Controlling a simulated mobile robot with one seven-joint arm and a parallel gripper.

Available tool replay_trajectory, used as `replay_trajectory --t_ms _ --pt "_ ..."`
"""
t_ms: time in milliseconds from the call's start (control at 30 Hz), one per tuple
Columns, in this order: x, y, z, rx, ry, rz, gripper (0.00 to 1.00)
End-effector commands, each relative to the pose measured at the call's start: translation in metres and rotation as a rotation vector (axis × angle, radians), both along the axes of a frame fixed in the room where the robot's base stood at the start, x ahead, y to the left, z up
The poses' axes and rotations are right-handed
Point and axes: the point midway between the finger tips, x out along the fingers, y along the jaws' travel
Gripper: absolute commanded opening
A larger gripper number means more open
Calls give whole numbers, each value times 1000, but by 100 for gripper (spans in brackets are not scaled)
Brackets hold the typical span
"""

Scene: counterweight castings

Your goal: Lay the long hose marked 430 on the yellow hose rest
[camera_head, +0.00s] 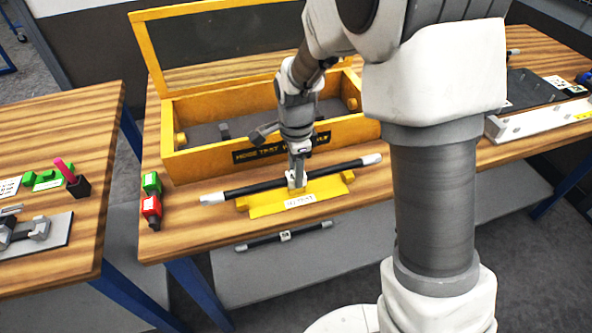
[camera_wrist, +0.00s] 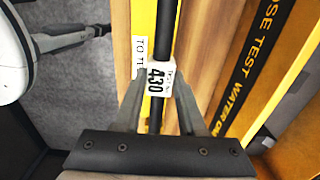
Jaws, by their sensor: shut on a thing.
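The long black hose (camera_head: 245,189) has grey end fittings and runs across the front of the table. It bears a white tag reading 430 in the wrist view, where the black hose (camera_wrist: 164,30) runs between my fingers. My gripper (camera_head: 297,184) is shut on the hose near its middle, at the tag; the fingers also show in the wrist view (camera_wrist: 160,88). The yellow hose rest (camera_head: 262,210), with a white label on its front, is directly under the hose. The hose lies along it, at or just above its top; I cannot tell whether they touch.
A yellow-framed test box (camera_head: 195,163) with its lid raised stands just behind the rest. Another, shorter black hose (camera_head: 260,242) lies below on the grey shelf. Green (camera_head: 152,183) and red (camera_head: 151,207) objects stand left on the table. A white-sided tray (camera_head: 535,120) is at right.

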Motion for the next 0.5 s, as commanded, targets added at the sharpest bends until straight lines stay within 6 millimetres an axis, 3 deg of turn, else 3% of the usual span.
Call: replay_trajectory --t_ms 500 --pt "0 0 -4 0 -1 0 0"
